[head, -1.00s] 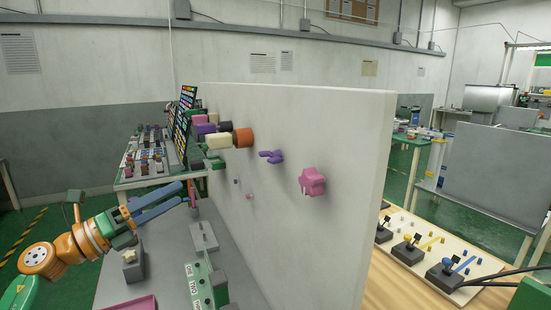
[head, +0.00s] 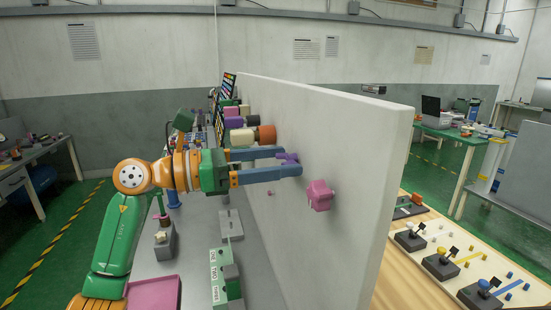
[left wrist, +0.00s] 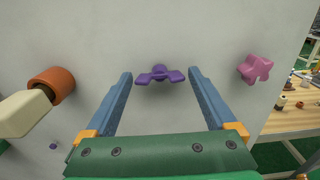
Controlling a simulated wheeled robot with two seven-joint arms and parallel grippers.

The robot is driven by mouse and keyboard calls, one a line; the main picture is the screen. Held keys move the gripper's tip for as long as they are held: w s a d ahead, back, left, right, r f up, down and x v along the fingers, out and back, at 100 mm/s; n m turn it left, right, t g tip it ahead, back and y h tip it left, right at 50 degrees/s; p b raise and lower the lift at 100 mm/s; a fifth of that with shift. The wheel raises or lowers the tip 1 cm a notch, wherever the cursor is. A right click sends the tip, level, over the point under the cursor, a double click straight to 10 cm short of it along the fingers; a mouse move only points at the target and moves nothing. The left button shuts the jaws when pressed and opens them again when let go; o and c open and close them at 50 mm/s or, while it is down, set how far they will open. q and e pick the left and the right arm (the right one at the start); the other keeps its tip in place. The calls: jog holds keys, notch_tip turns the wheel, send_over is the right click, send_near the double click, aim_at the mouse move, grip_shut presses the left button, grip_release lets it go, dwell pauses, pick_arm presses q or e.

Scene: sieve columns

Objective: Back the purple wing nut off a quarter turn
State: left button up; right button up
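The purple wing nut (left wrist: 160,75) is on the pale upright panel (left wrist: 200,22), its two wings lying roughly level in the left wrist view. In the head view the wing nut (head: 288,158) shows partly behind my gripper. My left gripper (left wrist: 160,76) is open, its two blue fingers apart on either side of the wing nut. There is clear space between the wing nut and each finger. In the head view my left gripper (head: 292,162) reaches to the panel from the left. My right gripper is not in view.
A pink star-shaped knob (left wrist: 256,68) is on the panel to the right of the wing nut. An orange-brown cylinder (left wrist: 51,85) and a cream block (left wrist: 28,113) stick out to the left. A pink tray (head: 154,293) lies below my left arm.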

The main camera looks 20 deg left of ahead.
pick_arm(q)
jog(key=shift+a, duration=0.15)
jog(key=c, duration=1.2)
jog(key=shift+r+n, duration=0.1)
jog(key=shift+n, duration=0.2)
